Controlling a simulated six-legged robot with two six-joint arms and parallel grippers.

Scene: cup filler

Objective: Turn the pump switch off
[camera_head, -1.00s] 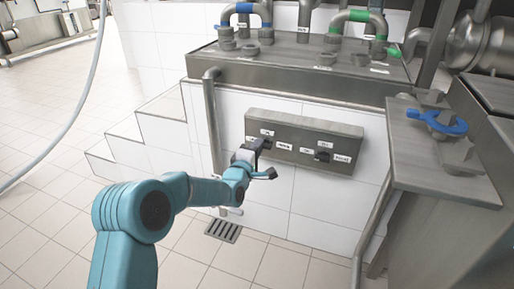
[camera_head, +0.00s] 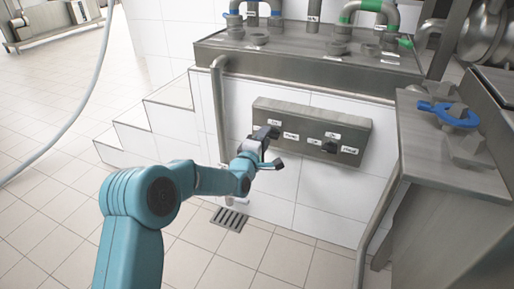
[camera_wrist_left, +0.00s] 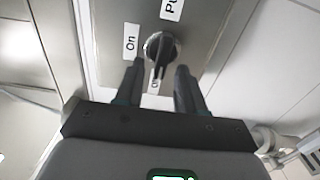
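A grey metal panel (camera_head: 353,133) on the white tiled wall bears two dark knobs. The left knob, beside a label that starts "Pu", is the pump switch; it shows in the wrist view (camera_wrist_left: 160,47) with its dark handle roughly upright in the picture.
A vertical pipe (camera_head: 221,130) is left of the panel. A metal stand with a blue handle (camera_head: 448,114) is at right.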

